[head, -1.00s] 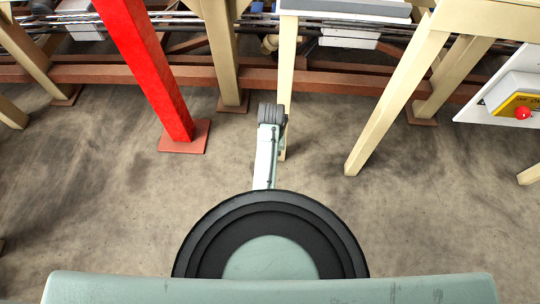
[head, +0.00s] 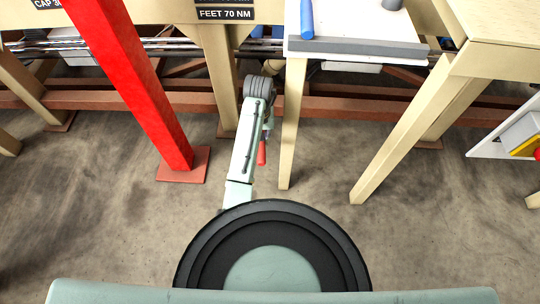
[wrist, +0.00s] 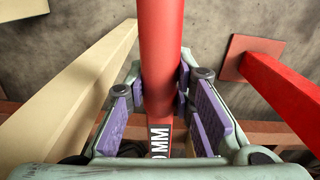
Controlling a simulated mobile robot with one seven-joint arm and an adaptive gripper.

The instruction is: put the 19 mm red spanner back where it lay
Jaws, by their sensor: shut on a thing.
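The red spanner (wrist: 161,45) runs up the middle of the wrist view between my gripper's fingers. In the head view a short red piece of the spanner (head: 261,153) shows just right of my arm, below the bench level. The place where the spanner lay cannot be made out.
A white-topped table (head: 340,22) with a grey front bar (head: 357,48) holds a blue cylinder (head: 306,18). A red post (head: 135,90) stands left of my arm. Cream legs (head: 405,130) stand right. The floor between is clear.

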